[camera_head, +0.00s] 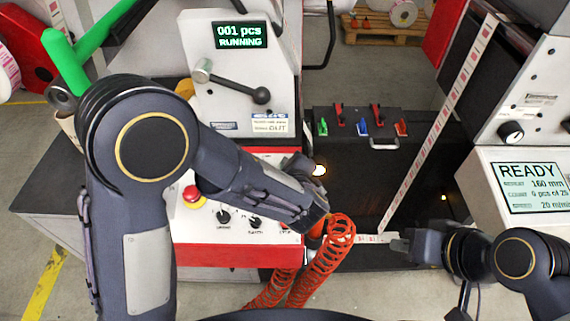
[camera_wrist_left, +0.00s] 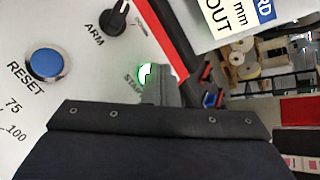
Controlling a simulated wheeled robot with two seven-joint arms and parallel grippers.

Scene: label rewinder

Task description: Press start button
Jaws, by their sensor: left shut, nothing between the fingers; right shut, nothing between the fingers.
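The start button (camera_wrist_left: 147,73) glows green in the left wrist view, beside a partly covered label beginning "STA". My left gripper (camera_wrist_left: 162,85) is shut, with its tips at the button and covering part of it. Whether they touch it I cannot tell. In the head view, my left forearm crosses in front of the white control panel (camera_head: 200,247) and hides the button. The machine's display (camera_head: 240,36) reads "001 pcs RUNNING". My right gripper (camera_head: 398,244) is shut, close to the end of a label strip (camera_head: 372,239) at the lower right.
A blue reset button (camera_wrist_left: 47,63) and the black ARM knob (camera_wrist_left: 117,18) lie near the start button. A red mushroom button (camera_head: 191,194) is on the panel. An orange coiled hose (camera_head: 330,250) hangs below my left wrist. A second screen (camera_head: 532,186) reads "READY".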

